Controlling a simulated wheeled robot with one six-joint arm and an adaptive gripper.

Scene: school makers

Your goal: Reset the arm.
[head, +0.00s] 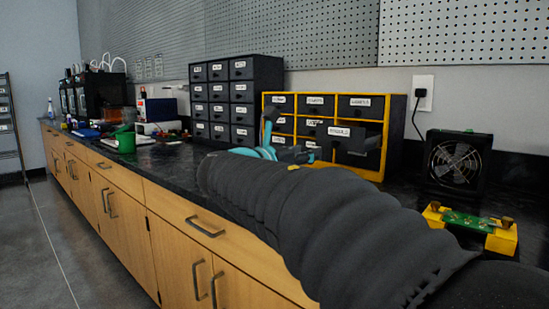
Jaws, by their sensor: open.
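My arm, in a dark ribbed sleeve, reaches from the lower right across the counter. Its far end, with teal joint rings, is in front of the yellow-framed drawer unit (398,150). My gripper (306,154) is small and dark there, partly hidden behind the sleeve, and open. I see nothing held in it. One drawer (355,138) of the yellow unit, in the right column, sticks out toward the arm; the gripper is to its left. Whether they touch cannot be told.
A black drawer cabinet (258,72) stands behind the arm. A fan box (455,162) and a yellow holder with a green board (470,222) are at right. A green container (124,139) and machines (98,95) stand farther left. Floor (70,230) at left is clear.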

